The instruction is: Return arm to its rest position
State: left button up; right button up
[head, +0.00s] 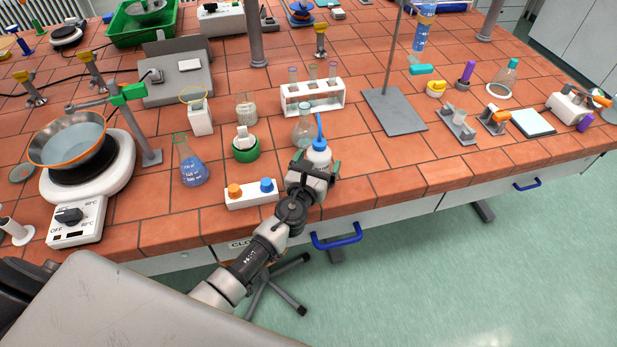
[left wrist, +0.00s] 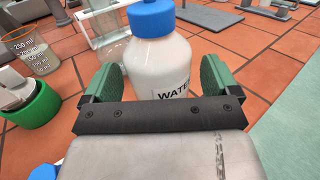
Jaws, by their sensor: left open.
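My left gripper (head: 318,164) is at the front edge of the tiled bench, its arm reaching in from the lower left. In the left wrist view my left gripper (left wrist: 159,78) has its green-padded fingers wide apart. A white wash bottle (left wrist: 160,66) with a blue cap and a "WATE…" label stands upright between or just beyond the fingers, with gaps visible on both sides. In the head view the wash bottle (head: 318,152) shows its blue spout above my gripper; its lower part is hidden. My right gripper is not in view.
A block with orange and blue knobs (head: 250,194) lies left of my gripper. A round flask (head: 304,132) and test-tube rack (head: 312,95) stand behind. An Erlenmeyer flask (head: 192,165), green holder (head: 246,150) and hot plate (head: 95,180) stand left. A blue drawer handle (head: 336,238) juts out below.

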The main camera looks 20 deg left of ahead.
pick_arm(q)
jog(key=s, duration=0.9)
jog(key=shift+s+a+r+b, duration=0.2)
jog(key=shift+s+a+b, duration=0.1)
jog(key=shift+s, duration=0.1)
